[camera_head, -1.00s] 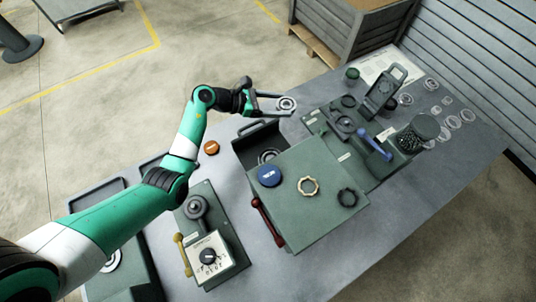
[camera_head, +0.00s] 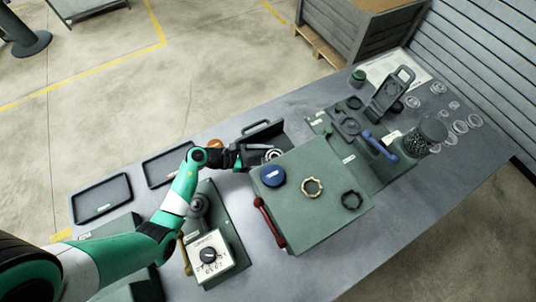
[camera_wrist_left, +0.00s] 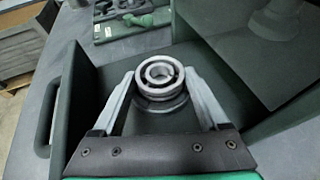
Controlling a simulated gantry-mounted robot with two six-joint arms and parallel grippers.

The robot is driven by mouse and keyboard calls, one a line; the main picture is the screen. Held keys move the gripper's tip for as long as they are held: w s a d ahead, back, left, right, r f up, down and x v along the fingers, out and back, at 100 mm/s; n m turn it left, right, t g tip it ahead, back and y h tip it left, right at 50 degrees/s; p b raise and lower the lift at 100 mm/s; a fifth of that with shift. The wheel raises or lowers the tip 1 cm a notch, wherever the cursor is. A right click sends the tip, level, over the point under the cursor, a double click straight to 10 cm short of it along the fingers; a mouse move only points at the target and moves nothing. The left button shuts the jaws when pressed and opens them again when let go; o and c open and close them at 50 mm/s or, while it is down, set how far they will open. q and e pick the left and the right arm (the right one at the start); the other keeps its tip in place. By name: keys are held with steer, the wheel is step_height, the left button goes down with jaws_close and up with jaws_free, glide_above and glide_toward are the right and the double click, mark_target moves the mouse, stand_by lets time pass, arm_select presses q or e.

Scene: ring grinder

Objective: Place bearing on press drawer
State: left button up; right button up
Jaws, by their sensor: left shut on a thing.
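My left gripper (camera_head: 262,157) reaches in from the left over the press drawer (camera_head: 262,133), the dark open tray on the far side of the green press box (camera_head: 318,200). It is shut on the bearing (camera_head: 273,154), a silver ring. In the left wrist view the bearing (camera_wrist_left: 160,73) sits between the two fingertips (camera_wrist_left: 160,85), above a round seat (camera_wrist_left: 162,104) in the drawer. I cannot tell whether the bearing touches the seat. The drawer's side wall and handle (camera_wrist_left: 47,115) show at the left of that view. My right gripper is not in view.
The press has a blue button (camera_head: 272,175) on top and a red lever (camera_head: 269,222) at its side. A dial box (camera_head: 209,254) stands nearer. A device with a blue lever (camera_head: 380,146) and several clear rings (camera_head: 460,127) lie to the right.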

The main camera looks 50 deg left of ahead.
arm_select(q)
steer(key=shift+f, duration=0.2)
steer(key=o, duration=1.5)
steer(key=shift+r, duration=0.15)
steer(key=shift+a+r, duration=0.1)
steer(key=shift+r, duration=0.05)
steer(key=p+v, duration=0.2)
steer(key=v, duration=0.9)
steer(key=shift+s+a, duration=0.2)
steer(key=shift+s, duration=0.15)
